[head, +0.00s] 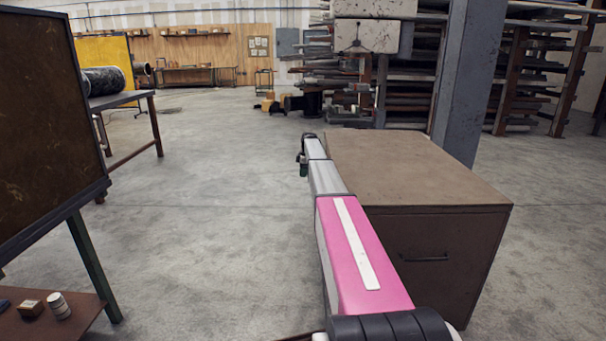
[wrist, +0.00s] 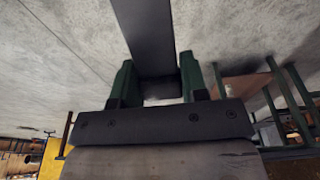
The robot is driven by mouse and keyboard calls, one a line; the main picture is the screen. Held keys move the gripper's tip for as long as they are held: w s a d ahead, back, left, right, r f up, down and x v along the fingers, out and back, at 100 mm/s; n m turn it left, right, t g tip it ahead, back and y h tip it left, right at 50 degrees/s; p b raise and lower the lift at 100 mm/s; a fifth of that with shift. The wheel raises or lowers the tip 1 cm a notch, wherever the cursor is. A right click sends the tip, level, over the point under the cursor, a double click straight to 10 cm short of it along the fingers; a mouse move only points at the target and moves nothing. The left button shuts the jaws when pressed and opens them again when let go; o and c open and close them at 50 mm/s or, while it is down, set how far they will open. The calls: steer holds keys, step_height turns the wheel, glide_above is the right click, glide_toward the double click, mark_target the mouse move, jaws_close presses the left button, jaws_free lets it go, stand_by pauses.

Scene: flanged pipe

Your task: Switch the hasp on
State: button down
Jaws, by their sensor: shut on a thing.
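In the wrist view, a dark grey flat bar (wrist: 148,38), which looks like the hasp, runs from the top edge down between my gripper's two green fingers. My gripper (wrist: 156,75) is shut on it. The exact contact and how the hasp is mounted cannot be made out. In the head view, my gripper (head: 304,163) is small and dark green, close beside the far left corner of the brown cabinet (head: 455,262). My arm hides part of the cabinet's left side, and I cannot make out the hasp there.
A dark board (head: 45,120) on legs stands at the left, with a low shelf (head: 85,318) holding small items. A table (head: 125,98) carries a pipe (head: 103,80) farther back. A grey post (head: 465,80) rises behind the cabinet. The floor (head: 210,210) left of my arm is clear.

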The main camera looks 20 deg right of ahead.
steer(key=shift+d, duration=0.1)
steer(key=c, duration=0.6)
jaws_free()
steer(key=shift+c, duration=0.2)
steer(key=shift+r, duration=0.1)
step_height(320, 180, up, 10)
steer(key=d, duration=0.1)
steer(key=shift+s+d+r, duration=0.25)
steer(key=shift+s+d, duration=0.05)
steer(key=shift+d, duration=0.1)
